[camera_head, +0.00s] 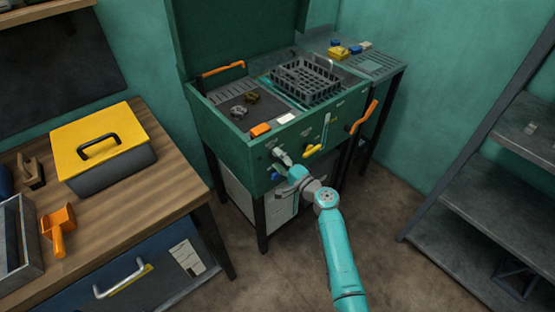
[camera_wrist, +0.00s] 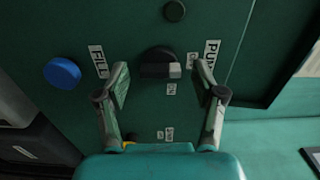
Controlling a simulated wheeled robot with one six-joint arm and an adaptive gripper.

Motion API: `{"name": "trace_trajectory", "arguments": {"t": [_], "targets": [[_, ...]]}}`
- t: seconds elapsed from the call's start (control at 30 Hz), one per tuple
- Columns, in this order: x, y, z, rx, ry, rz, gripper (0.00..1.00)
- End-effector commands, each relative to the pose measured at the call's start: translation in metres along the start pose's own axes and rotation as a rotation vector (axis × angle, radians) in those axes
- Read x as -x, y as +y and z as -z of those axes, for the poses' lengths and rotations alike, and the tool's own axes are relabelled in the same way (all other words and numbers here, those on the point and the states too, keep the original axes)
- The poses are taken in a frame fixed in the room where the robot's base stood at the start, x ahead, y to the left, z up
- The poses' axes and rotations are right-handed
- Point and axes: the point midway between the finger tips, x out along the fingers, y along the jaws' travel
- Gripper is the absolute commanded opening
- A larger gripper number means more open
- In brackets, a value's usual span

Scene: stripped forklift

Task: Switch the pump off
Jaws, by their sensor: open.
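The pump switch is a dark rotary knob (camera_wrist: 158,62) with a light grey pointer, on the green front panel (camera_head: 262,158). In the wrist view, a label starting "PU" (camera_wrist: 211,56) is to its right, and two small labels sit by the pointer, too small to read surely. The pointer points right in that view. My gripper (camera_wrist: 161,80) is open, one finger on each side of the knob, with nothing held; I cannot tell whether the fingertips reach around it. In the head view my gripper (camera_head: 283,158) is at the panel's left part and hides the knob.
A blue knob (camera_wrist: 62,72) sits left of my fingers, near a "FILL" label (camera_wrist: 98,62). A dark round part (camera_wrist: 174,10) is above. A yellow handle (camera_head: 313,149) and an orange handle (camera_head: 362,118) stick out to the right. A wooden bench (camera_head: 150,180) stands left.

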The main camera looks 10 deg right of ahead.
Motion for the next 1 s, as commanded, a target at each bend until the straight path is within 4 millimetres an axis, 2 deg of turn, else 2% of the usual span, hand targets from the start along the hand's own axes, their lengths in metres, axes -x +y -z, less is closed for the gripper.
{"name": "trace_trajectory", "arguments": {"t": [0.5, 0.7, 1.0], "targets": [[0.092, 0.001, 0.000, -0.001, 0.002, -0.002, 0.69], [0.111, 0.001, 0.000, 0.000, 0.000, -0.001, 0.69], [0.114, 0.001, -0.001, -0.001, -0.001, -0.001, 0.69]]}}
